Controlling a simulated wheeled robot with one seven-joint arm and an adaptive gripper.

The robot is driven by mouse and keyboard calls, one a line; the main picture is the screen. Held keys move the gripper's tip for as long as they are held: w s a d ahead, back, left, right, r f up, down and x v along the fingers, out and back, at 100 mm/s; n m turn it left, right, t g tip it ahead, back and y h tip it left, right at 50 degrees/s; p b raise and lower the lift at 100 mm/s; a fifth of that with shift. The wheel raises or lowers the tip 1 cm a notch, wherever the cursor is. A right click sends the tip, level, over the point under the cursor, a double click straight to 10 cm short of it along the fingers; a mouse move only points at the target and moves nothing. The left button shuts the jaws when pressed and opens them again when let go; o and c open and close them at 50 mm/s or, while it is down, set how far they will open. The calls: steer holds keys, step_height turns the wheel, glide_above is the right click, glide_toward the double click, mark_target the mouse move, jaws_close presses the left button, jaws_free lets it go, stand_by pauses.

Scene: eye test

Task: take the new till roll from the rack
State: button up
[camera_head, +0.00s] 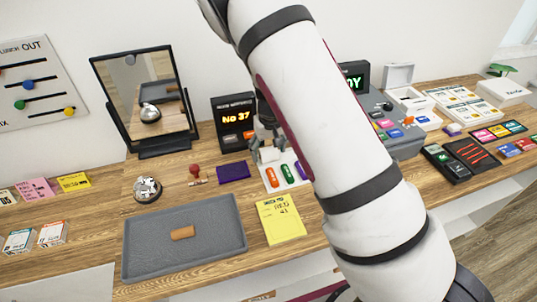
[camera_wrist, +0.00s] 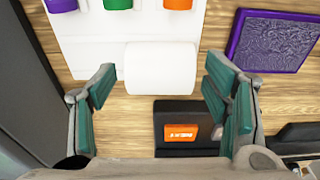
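The white till roll (camera_wrist: 160,68) lies across the middle of the wrist view, at the edge of a white rack-like board (camera_wrist: 95,35) with purple, green and orange pieces. In the head view the roll (camera_head: 270,154) shows small, partly covered by my gripper (camera_head: 262,138), and the board (camera_head: 272,186) lies in front of it. In the wrist view my gripper (camera_wrist: 160,82) is open, one finger on each side of the roll. Narrow gaps show between the roll and both fingers. How high the fingers are relative to the roll is hard to tell.
A grey till (camera_head: 402,143) stands to the right, beyond my arm.

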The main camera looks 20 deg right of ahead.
steer(key=c, duration=1)
steer(key=shift+c, duration=0.2)
steer(key=shift+r, duration=0.15)
